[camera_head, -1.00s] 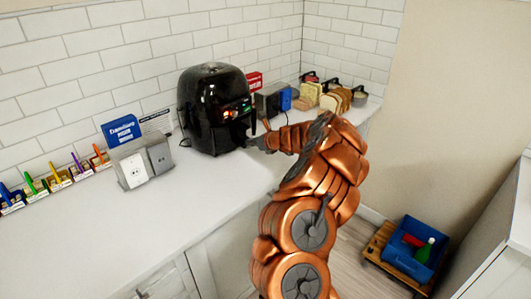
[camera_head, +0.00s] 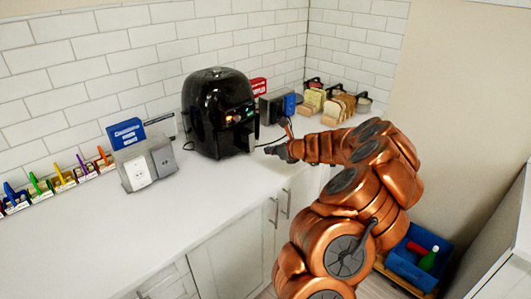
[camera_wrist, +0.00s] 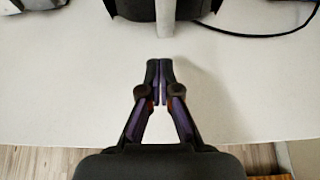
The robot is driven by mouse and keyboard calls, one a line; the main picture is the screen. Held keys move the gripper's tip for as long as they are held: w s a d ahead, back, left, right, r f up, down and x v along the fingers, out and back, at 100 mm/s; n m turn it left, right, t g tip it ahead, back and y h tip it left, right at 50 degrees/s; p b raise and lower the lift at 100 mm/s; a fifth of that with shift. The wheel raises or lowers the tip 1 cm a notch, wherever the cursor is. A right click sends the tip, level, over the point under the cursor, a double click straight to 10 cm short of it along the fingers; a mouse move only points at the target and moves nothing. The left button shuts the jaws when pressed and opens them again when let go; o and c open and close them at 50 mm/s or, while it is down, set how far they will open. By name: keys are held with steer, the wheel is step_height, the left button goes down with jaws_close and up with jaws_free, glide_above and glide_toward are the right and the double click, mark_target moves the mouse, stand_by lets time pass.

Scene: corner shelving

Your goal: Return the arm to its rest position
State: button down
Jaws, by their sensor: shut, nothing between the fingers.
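My gripper (camera_head: 280,150) is at the end of my copper-coloured arm, over the counter in front of the black air fryer (camera_head: 218,115). In the wrist view my gripper (camera_wrist: 160,66) has its two fingertips together, with nothing between them. Bare white counter (camera_wrist: 75,75) lies below the fingers, and the dark base of the air fryer shows at the top edge, apart from them. My arm bends out to the right, beyond the counter's front edge.
Grey socket boxes (camera_head: 148,165) and a blue box (camera_head: 126,133) stand left of the fryer. Sliced bread (camera_head: 338,108) is at the back right. A blue crate (camera_head: 418,260) sits low at the right. The front left counter is clear. A black cable (camera_wrist: 255,35) lies near the fryer.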

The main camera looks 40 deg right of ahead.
steer(key=shift+b+v, duration=0.45)
steer(key=shift+v, duration=1.9)
